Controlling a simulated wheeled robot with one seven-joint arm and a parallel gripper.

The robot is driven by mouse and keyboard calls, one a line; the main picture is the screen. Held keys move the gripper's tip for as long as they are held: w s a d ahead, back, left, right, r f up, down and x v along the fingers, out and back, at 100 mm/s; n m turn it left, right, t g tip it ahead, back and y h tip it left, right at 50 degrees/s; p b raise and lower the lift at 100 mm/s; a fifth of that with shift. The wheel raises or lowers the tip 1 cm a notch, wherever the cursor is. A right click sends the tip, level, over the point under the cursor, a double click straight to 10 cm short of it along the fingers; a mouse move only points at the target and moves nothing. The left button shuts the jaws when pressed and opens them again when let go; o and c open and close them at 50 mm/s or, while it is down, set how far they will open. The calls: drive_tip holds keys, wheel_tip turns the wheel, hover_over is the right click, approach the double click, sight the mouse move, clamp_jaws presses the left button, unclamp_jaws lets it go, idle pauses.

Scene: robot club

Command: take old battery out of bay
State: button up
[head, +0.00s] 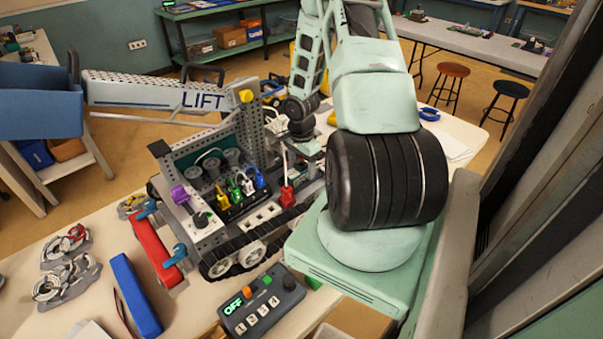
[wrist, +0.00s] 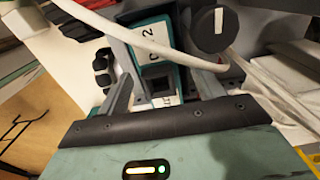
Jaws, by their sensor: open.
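The tracked robot (head: 235,245) with a lift arm marked LIFT stands on the table. In the wrist view my gripper (wrist: 160,95) is open. A teal block (wrist: 152,45) with a white, partly readable label lies between and beyond its fingers. I cannot tell for sure whether this is the old battery in its bay. I see no firm contact with it. In the head view my gripper (head: 308,148) is small, low behind the tracked robot's right side, and its fingers are largely hidden. A blue battery-like block (head: 135,295) with thin red wires lies at the front left.
A pale cable (wrist: 150,40) crosses in front of the block, close to my fingers. A black knob (wrist: 208,30) stands beside it. A control box (head: 262,303) reading OFF sits in front. A red screwdriver-like handle (head: 287,196) stands upright on the tracked robot. Metal parts (head: 67,280) lie left.

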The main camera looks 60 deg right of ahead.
clamp_jaws()
drive_tip(key=shift+r, duration=0.1)
